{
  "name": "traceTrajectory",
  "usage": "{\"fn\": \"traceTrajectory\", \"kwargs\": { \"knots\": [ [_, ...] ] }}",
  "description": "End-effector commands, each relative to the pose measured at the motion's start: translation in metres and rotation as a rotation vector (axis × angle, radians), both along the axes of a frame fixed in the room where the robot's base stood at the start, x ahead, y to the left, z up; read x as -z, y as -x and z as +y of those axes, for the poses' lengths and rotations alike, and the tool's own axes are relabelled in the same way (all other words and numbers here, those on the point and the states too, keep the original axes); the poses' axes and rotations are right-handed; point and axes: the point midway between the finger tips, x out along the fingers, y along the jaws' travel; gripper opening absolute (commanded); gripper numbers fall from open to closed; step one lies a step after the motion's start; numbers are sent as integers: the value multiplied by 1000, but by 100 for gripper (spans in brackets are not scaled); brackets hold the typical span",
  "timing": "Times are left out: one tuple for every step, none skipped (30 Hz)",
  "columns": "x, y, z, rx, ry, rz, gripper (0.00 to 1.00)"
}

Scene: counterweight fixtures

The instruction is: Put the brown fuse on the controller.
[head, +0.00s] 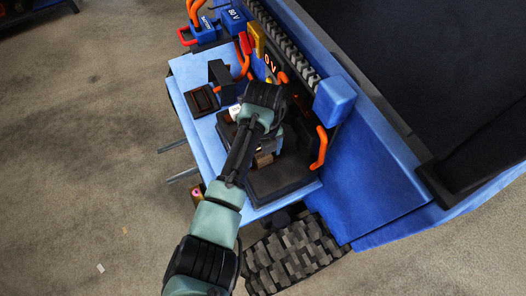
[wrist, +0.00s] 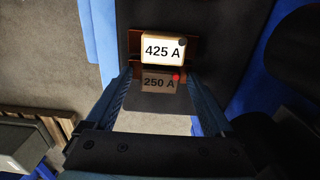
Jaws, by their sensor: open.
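In the wrist view, a brown fuse (wrist: 158,84) marked "250 A" with a red dot lies between my fingers, its label facing the camera. A cream fuse (wrist: 162,50) marked "425 A" with a dark dot sits just beyond it, over reddish-brown pieces on a black part. My gripper (wrist: 157,78) is open, one finger on each side of the brown fuse; I cannot tell whether they touch it. In the head view my wrist hides the gripper and most of what is under it. I cannot tell for certain which black part is the controller.
A blue tray (head: 184,69) carries a black plate with a brown frame (head: 202,100), an upright black block (head: 221,77) and a large black block (head: 282,183). Orange cables (head: 320,148) and a blue box (head: 335,99) stand close to my arm on the right. Grey floor lies left.

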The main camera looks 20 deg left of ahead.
Motion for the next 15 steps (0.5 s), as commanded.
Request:
{"fn": "traceTrajectory", "kwargs": {
  "knots": [
    [-4,0,0,0,0,-1,87],
    [-6,-1,0,0,0,-1,87],
    [-10,-1,0,0,0,-4,87],
    [-14,-1,0,0,0,-4,87],
    [-19,-1,0,0,0,-3,87],
    [-27,-1,0,0,0,-6,87],
    [-33,-1,0,1,0,-4,87],
    [-39,-2,0,1,0,-6,87],
    [-48,-1,0,1,0,-6,87],
    [-55,-1,0,2,-1,-5,87],
    [-62,-2,0,1,0,-6,87],
    [-71,-2,0,1,-1,-5,87],
    [-77,-2,0,0,-1,-6,87],
    [-83,-2,0,0,-1,-6,87],
    [-91,-1,0,0,-1,-4,87]
  ]
}}
